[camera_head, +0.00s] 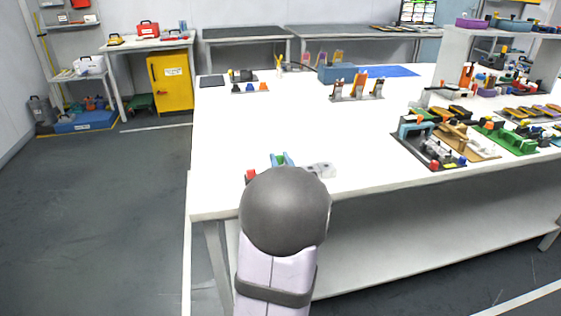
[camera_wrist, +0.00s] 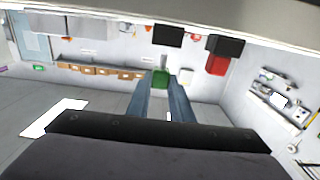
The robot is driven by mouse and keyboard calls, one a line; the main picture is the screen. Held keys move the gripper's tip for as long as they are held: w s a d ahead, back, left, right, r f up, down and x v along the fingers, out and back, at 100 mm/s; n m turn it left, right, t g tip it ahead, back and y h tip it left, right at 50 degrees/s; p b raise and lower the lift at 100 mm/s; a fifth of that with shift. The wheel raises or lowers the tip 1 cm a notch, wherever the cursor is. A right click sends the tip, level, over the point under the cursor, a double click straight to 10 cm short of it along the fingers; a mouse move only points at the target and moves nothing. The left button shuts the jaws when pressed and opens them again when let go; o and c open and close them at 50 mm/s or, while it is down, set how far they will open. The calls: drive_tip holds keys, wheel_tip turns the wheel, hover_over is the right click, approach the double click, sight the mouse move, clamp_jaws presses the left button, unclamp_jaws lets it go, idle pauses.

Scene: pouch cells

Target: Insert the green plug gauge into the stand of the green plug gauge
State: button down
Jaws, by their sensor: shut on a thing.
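My gripper (camera_wrist: 160,80) is shut on the green plug gauge (camera_wrist: 159,77), which shows between the blue fingertips in the wrist view. The wrist picture seems upside down. In the head view, the green gauge (camera_head: 280,160) shows between the fingers (camera_head: 281,161) above the near left of the white table. My grey wrist joint hides most of the gripper and whatever stands below it.

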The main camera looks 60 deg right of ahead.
drive_tip(key=shift+f+b, duration=1.6)
drive_tip(key=shift+f, duration=0.2)
idle(0.5)
drive_tip(key=c, duration=1.5)
unclamp_jaws()
drive_tip(key=v, duration=0.6)
drive_tip(key=shift+s+a, duration=0.1)
drive_tip(key=shift+s, duration=0.1)
drive_tip(key=shift+s+a, duration=0.3)
drive_tip(key=shift+a, duration=0.1)
